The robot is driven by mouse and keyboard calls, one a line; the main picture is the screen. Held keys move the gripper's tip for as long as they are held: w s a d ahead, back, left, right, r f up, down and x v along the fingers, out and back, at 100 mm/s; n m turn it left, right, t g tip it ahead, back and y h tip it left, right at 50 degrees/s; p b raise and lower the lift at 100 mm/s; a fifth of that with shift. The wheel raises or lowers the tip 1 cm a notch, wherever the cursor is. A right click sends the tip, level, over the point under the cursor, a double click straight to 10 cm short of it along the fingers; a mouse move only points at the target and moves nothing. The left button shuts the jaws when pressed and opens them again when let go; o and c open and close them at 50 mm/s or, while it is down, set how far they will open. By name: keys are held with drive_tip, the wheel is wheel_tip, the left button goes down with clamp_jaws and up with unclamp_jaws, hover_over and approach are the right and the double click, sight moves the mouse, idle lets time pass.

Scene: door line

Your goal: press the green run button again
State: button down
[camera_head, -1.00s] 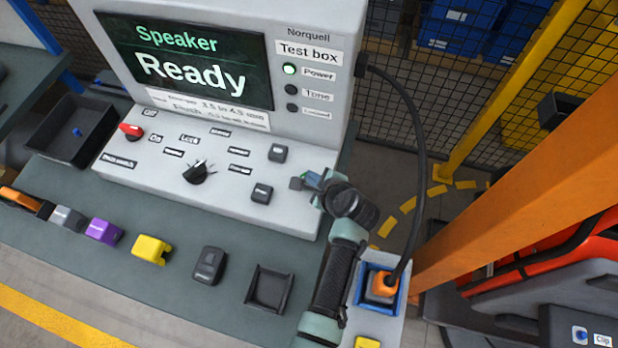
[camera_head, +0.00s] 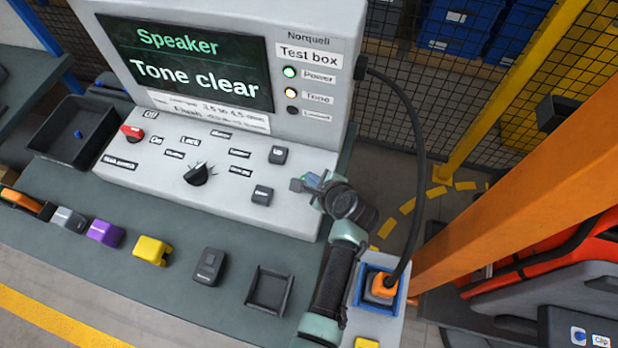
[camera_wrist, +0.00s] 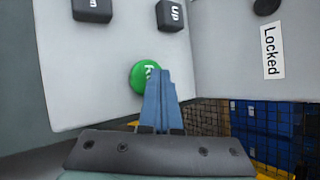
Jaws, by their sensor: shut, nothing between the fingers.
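The green run button (camera_wrist: 142,76) shows in the wrist view on the pale sloped panel, beside the "Up" button (camera_wrist: 170,14). My gripper (camera_wrist: 158,76) is shut and empty, its blue fingertips overlapping the right part of the green button. I cannot tell whether they touch it. In the head view my gripper (camera_head: 303,184) is at the right end of the panel, and the green button is hidden there. The test box (camera_head: 230,15) has a screen (camera_head: 190,65) reading "Speaker" and "Tone clear".
The panel also carries a red-marked switch (camera_head: 132,132) and a black knob (camera_head: 198,174). A black cable (camera_head: 420,130) runs from the box to an orange plug (camera_head: 383,286) beside my arm. An orange post (camera_head: 520,210) stands at the right.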

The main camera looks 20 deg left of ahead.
drive_tip(key=shift+r+p, duration=0.3)
drive_tip(key=shift+r, duration=0.2)
wheel_tip(320, 180, up, 5)
drive_tip(key=p, duration=0.5)
wheel_tip(320, 180, up, 9)
drive_tip(key=p, duration=0.8)
drive_tip(key=shift+f+p, duration=0.2)
drive_tip(key=shift+p, duration=0.2)
